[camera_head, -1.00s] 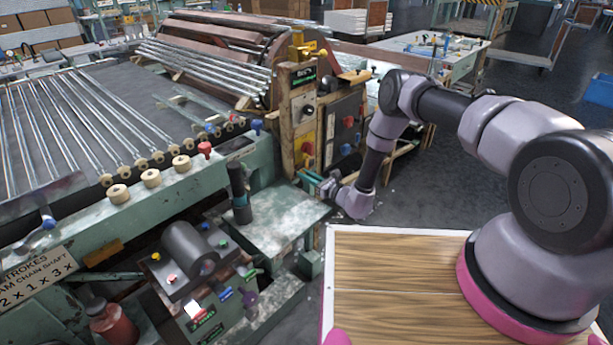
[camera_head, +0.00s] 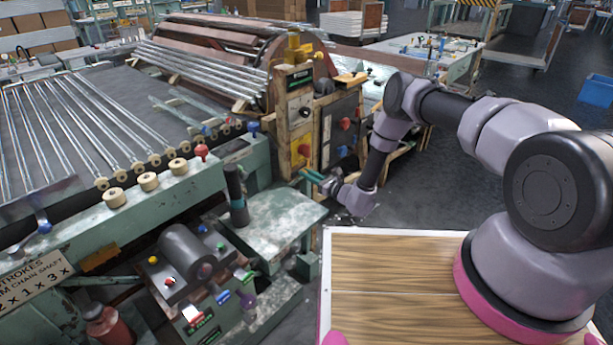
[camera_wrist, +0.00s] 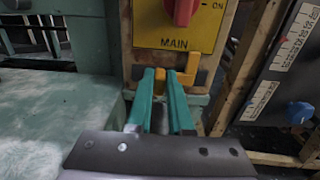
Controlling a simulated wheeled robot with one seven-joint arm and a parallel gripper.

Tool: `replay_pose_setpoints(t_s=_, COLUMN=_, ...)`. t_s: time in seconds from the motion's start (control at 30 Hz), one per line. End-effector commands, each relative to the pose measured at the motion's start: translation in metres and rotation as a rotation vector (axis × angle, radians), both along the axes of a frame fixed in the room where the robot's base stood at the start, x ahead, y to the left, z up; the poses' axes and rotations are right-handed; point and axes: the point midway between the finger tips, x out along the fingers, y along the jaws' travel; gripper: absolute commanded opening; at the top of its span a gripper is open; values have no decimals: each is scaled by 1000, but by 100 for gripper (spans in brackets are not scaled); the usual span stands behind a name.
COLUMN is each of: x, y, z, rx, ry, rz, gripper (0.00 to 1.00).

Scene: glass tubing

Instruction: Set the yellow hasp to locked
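The yellow hasp shows in the wrist view below the yellow MAIN plate (camera_wrist: 178,42), as an orange-yellow tab (camera_wrist: 160,80) and an angled piece (camera_wrist: 189,70) just right of it. My gripper (camera_wrist: 161,74) points at it, with its two teal fingers a narrow gap apart and the tab in line with that gap at the tips. I cannot tell whether the fingers press on the tab. In the head view, my gripper (camera_head: 311,176) is at the lower front of the wooden switch post (camera_head: 298,113); the hasp cannot be made out there.
A red rotary switch (camera_wrist: 184,10) sits above the hasp on the MAIN plate. A dark panel with a blue knob (camera_wrist: 299,112) stands to the right. A green machine table (camera_head: 272,222) lies left of and below my gripper. Open floor lies right of the arm.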

Motion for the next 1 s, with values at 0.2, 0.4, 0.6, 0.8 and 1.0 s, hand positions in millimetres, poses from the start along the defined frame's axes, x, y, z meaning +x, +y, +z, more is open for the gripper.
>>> replay_pose_setpoints(t_s=0.2, x=3, y=-3, z=1, rx=0, ry=-4, rz=-7, gripper=48)
replay_pose_setpoints(t_s=0.4, x=1, y=-3, z=0, rx=0, ry=-2, rz=-5, gripper=48)
replay_pose_setpoints(t_s=0.6, x=-13, y=-23, z=0, rx=0, ry=0, rz=-8, gripper=48)
replay_pose_setpoints(t_s=0.8, x=-38, y=-57, z=0, rx=0, ry=0, rz=-9, gripper=48)
replay_pose_setpoints(t_s=1.0, x=-57, y=-80, z=0, rx=-1, ry=-2, rz=-8, gripper=48)
